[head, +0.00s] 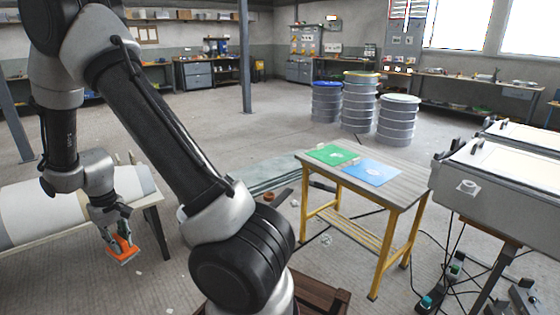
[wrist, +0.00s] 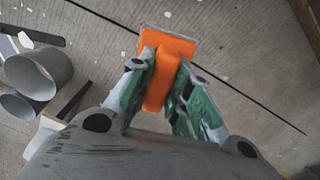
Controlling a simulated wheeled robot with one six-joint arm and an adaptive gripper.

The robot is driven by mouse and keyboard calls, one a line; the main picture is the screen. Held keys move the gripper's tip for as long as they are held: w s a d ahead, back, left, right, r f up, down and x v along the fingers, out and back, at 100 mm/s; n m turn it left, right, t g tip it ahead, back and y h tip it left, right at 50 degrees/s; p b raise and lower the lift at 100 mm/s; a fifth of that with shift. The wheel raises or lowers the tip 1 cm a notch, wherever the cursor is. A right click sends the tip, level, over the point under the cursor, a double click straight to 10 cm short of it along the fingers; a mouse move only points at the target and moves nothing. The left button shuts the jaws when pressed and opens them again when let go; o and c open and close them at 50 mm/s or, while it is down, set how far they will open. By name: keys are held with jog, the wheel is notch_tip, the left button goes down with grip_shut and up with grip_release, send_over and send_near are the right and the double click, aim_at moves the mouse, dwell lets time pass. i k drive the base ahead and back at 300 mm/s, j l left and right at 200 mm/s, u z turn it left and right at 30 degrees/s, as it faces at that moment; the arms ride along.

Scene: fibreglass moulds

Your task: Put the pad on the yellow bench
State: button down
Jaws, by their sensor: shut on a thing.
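My gripper (head: 119,236) is at the left in the head view, shut on an orange pad (head: 124,254) that hangs below the fingers, clear of the floor. The wrist view shows the pad (wrist: 179,45) with an orange grip and a grey edge, between the green-padded fingers (wrist: 158,88). The yellow bench (head: 312,207) stands to the right of my arm, well apart from the pad. It has yellow legs and a grey slatted top. A green sheet (head: 331,154) and a blue sheet (head: 371,172) lie on its top.
A table with a large white cylinder (head: 128,187) stands at the left beside the gripper. Grey machines (head: 490,190) stand right of the bench, with cables on the floor. Drums (head: 358,100) stand behind. The bench's front top is bare.

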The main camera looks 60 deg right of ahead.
aim_at(406, 190)
jog(key=l+u, duration=0.15)
jog(key=u, duration=0.2)
jog(key=i+l+u, duration=0.1)
jog(key=u, duration=0.25)
jog(key=l+u, duration=0.2)
jog(key=u, duration=0.15)
jog(key=i+l+z, duration=0.1)
jog(key=l, duration=0.45)
jog(key=z, duration=0.45)
jog(key=i+l+z, duration=0.1)
jog(key=z, duration=1.25)
jog(key=i+z, duration=0.1)
jog(key=z, duration=0.75)
jog(key=i+j+z, duration=0.1)
jog(key=z, duration=0.35)
